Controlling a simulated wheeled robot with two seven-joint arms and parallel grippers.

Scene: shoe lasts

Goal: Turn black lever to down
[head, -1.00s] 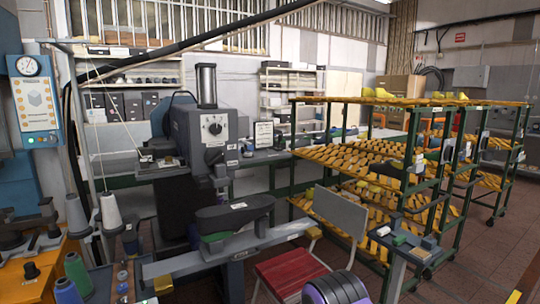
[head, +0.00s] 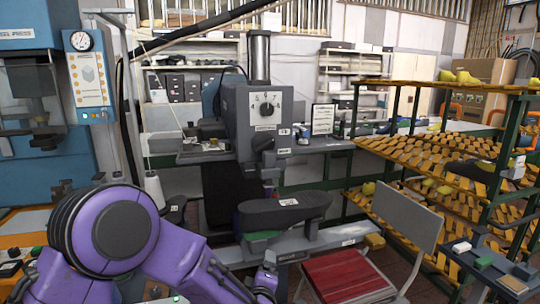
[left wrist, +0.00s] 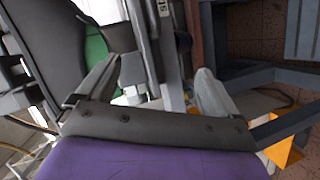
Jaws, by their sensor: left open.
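My left gripper (head: 270,258) is low in front of the machine, below the black padded arm (head: 285,212) and well below the lever. In the left wrist view the left gripper (left wrist: 155,88) is open, with its two fingers apart and nothing held between them. The lever cannot be made out there. My right gripper is not in view.
A chair with a red seat (head: 347,276) stands right of my left gripper. Racks with yellow shoe lasts (head: 440,152) fill the right side. A blue press (head: 35,110) and a panel with a gauge (head: 88,80) stand at the left. A small grey stand (head: 487,262) is at the lower right.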

